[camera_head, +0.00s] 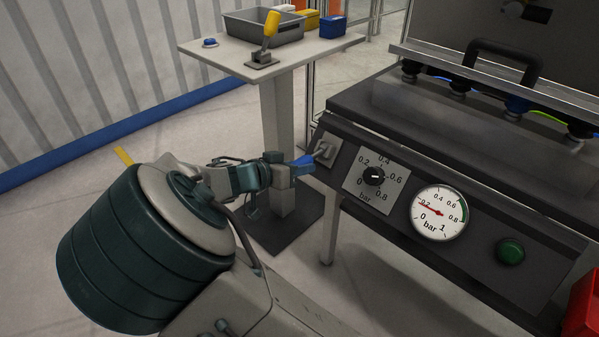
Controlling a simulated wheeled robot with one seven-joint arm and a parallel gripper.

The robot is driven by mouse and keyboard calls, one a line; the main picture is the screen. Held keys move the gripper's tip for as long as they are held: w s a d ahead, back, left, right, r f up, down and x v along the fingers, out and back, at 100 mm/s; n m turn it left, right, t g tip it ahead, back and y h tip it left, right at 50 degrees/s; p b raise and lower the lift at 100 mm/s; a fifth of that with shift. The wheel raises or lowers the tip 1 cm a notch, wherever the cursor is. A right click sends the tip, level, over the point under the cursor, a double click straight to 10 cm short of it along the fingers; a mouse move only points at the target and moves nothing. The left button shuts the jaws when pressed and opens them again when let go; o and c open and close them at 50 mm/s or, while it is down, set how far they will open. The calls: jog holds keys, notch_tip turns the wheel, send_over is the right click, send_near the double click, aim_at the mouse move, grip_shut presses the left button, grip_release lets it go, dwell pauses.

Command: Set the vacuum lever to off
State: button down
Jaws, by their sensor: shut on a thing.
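A small grey lever (323,149) sits on a light plate at the left end of the dark sloping control panel (395,227). My gripper (311,160), with blue fingertips, reaches it from the left and is shut on its end. The fingertips cover part of the lever, and its exact setting is hard to read. No label for the lever is legible. A second lever with a yellow handle (270,28) stands tilted on the side table (222,51), away from my gripper.
Right of the grey lever are a black dial (374,176), a round gauge (438,213) and a green button (510,251). A red object (583,303) is at the right edge. The side table bears a grey tray (262,29) and a blue button (209,43).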

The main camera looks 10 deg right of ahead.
jog(key=shift+f, duration=0.25)
dwell(0.3)
jog(key=c, duration=1.1)
grip_release()
jog(key=p+v, duration=0.3)
jog(key=v, duration=1.1)
jog(key=shift+f, duration=0.2)
jog(key=shift+d, duration=0.1)
jog(key=s+d+r+n+g+y+p, duration=0.1)
jog(key=s+d+r+g+y+p, duration=0.2)
jog(key=d+p, duration=0.35)
jog(key=s+d+r+n+g+y+p, duration=0.1)
jog(key=s+d+r+g+y+p, duration=0.1)
jog(key=d+r+g+p, duration=0.45)
jog(key=s+d+r+n+t+y+p, duration=0.1)
jog(key=s+d+r+y+p, duration=0.1)
jog(key=r, duration=0.4)
jog(key=s+d+r+n+t+y+p, duration=0.2)
jog(key=s+r+p, duration=0.3)
jog(key=p, duration=0.1)
jog(key=s+d+r+n+t+y+p, duration=0.1)
jog(key=s+d+r+n+y+p, duration=0.1)
jog(key=r, duration=0.4)
jog(key=shift+s+d+r+y+p, duration=0.2)
jog(key=shift+s+p, duration=0.25)
jog(key=shift+p, duration=0.2)
jog(key=shift+s+d+r+y+p, duration=0.2)
jog(key=shift+s+p, duration=0.25)
jog(key=shift+p, duration=0.2)
